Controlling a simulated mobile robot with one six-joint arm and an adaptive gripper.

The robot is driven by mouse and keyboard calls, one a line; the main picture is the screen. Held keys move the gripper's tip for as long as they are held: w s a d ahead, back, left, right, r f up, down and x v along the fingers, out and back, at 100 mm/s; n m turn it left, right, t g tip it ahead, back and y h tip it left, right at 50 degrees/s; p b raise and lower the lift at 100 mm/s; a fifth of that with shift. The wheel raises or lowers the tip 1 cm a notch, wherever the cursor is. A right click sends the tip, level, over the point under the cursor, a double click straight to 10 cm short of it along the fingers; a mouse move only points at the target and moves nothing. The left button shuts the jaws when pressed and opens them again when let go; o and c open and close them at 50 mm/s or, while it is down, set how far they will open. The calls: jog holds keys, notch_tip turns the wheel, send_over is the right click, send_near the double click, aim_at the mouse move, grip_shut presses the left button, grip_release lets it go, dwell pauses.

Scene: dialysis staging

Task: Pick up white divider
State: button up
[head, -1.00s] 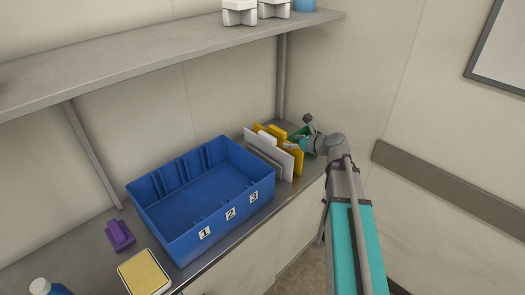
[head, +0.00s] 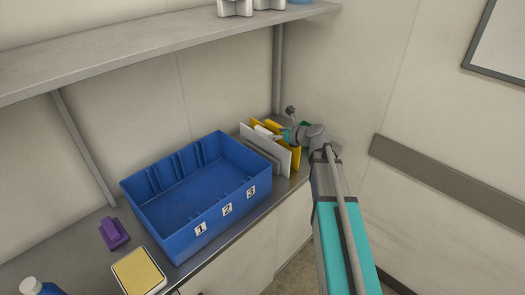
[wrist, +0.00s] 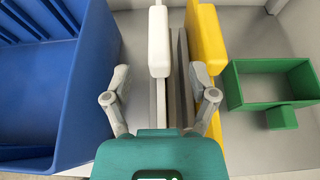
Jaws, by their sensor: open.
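The white divider (head: 262,152) stands upright in a rack on the counter, just right of the blue bin. In the wrist view, its white top tab (wrist: 159,42) is ahead of my gripper (wrist: 161,82). My gripper is open and empty. Its left finger is on the bin side of the white divider; its right finger overlaps the yellow divider (wrist: 206,42) in the picture. I cannot tell whether that finger touches it. In the head view, my gripper (head: 287,136) is over the dividers, and my arm hides part of them.
The blue bin (head: 200,229), with slots labelled 1, 2 and 3, stands close on the left. A green open holder (wrist: 232,88) is right of the yellow divider. A purple item (head: 113,234) and a yellow-topped box (head: 138,272) lie farther left. A shelf (head: 160,40) runs above.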

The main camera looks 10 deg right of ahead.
aim_at(263, 132)
jog(key=shift+x, duration=1.2)
jog(key=shift+b, duration=0.3)
jog(key=shift+b+x, duration=0.9)
jog(key=shift+x, duration=1.7)
jog(key=shift+r, duration=0.15)
jog(key=shift+c, duration=0.2)
grip_shut()
